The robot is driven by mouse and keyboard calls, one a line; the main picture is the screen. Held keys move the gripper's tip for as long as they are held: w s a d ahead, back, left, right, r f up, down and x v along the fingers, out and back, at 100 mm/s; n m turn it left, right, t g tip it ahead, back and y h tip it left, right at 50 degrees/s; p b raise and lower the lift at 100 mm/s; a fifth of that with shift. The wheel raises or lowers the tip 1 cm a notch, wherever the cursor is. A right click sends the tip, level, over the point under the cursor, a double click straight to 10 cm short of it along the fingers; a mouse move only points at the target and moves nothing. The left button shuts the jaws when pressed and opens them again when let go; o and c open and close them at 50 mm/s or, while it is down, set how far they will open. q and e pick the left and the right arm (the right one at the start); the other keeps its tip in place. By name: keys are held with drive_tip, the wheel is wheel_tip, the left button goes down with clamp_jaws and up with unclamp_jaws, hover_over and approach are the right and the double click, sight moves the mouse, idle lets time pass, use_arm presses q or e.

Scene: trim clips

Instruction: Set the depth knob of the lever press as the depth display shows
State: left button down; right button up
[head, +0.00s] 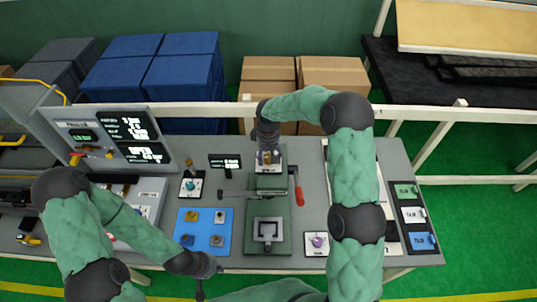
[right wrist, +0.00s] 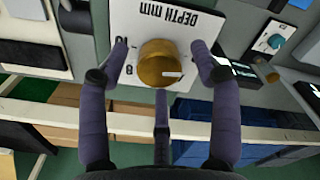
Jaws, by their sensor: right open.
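The brass depth knob (right wrist: 157,66) sits on a white plate (right wrist: 180,14) marked "DEPTH MM", upside down in the right wrist view. A white mark on the knob points right, toward the lower right of its face. My right gripper (head: 268,152) is open, its fingers (right wrist: 158,72) on either side of the knob with visible gaps. The green lever press (head: 283,240) stands below it in the head view, with a red-handled lever (head: 299,192). A small black display (head: 225,162) stands left of the knob; its text is too small to read. My left gripper (head: 196,268) hangs near the front edge.
A blue mat (head: 203,243) with several small blocks lies left of the press. A knob on a white plate (head: 190,187) is behind it, and a purple knob (head: 318,241) is at right. A panel with displays (head: 138,135) stands at back left. Coloured bins (head: 413,215) line the right edge.

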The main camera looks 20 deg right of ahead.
drive_tip(key=c, duration=1.1)
drive_tip(key=shift+c, duration=0.2)
